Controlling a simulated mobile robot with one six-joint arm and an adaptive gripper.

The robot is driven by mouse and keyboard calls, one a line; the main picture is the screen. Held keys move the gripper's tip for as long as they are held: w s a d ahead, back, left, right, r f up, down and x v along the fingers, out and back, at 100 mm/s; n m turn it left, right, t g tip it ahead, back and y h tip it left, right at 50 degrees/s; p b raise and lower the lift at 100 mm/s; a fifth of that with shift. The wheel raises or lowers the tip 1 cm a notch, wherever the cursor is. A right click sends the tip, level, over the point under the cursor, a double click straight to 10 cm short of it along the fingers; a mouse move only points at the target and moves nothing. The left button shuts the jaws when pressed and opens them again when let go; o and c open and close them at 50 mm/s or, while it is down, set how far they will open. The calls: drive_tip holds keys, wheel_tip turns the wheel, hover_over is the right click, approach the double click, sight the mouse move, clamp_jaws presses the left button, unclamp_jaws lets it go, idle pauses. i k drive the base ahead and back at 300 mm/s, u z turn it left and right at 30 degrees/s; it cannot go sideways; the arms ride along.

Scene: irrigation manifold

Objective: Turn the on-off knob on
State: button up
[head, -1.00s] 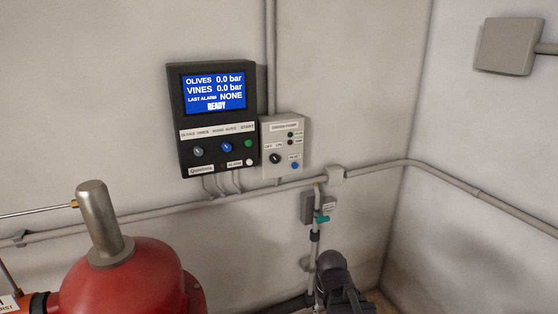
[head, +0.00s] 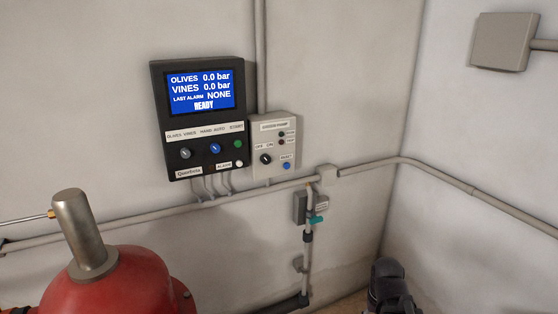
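The on-off knob (head: 266,159) is a small black knob on the light grey pump box (head: 287,125) on the wall, below the OFF and ON labels. Its pointer is too small to read surely, but seems to lean up-left towards OFF. The dark end of my arm with my gripper (head: 388,288) shows at the bottom edge, right of centre. It is well below and right of the knob and does not touch it. Its fingers cannot be made out, and the rest is cut off by the frame.
A black controller (head: 203,118) with a blue screen reading READY is left of the pump box. Below run a grey conduit (head: 130,218) and a vertical pipe with a teal valve handle (head: 317,220). A red vessel (head: 110,285) stands lower left.

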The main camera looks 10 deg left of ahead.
sight(264, 158)
drive_tip(key=z, duration=0.2)
drive_tip(key=k, duration=1)
drive_tip(key=u, duration=0.65)
drive_tip(key=i, duration=1)
drive_tip(key=u, duration=0.05)
